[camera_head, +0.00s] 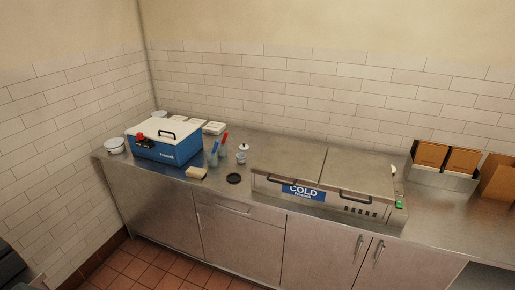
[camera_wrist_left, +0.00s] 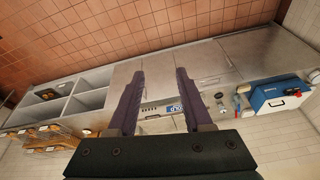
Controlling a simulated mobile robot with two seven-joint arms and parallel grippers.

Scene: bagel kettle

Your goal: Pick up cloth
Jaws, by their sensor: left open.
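A small folded beige block that looks like the cloth (camera_head: 197,174) lies on the steel counter near its front edge, in front of the blue box. In the left wrist view I cannot make it out for sure. My left gripper (camera_wrist_left: 160,76) shows in the left wrist view, its two purple fingers spread apart with nothing between them. It is well away from the counter, which appears tilted and upside down beyond the fingers. No gripper shows in the head view, and my right gripper is in neither view.
A blue box with a white lid (camera_head: 168,151) stands behind the cloth. A white bowl (camera_head: 115,145) stands far left. Brown boxes (camera_head: 431,154) stand at right.

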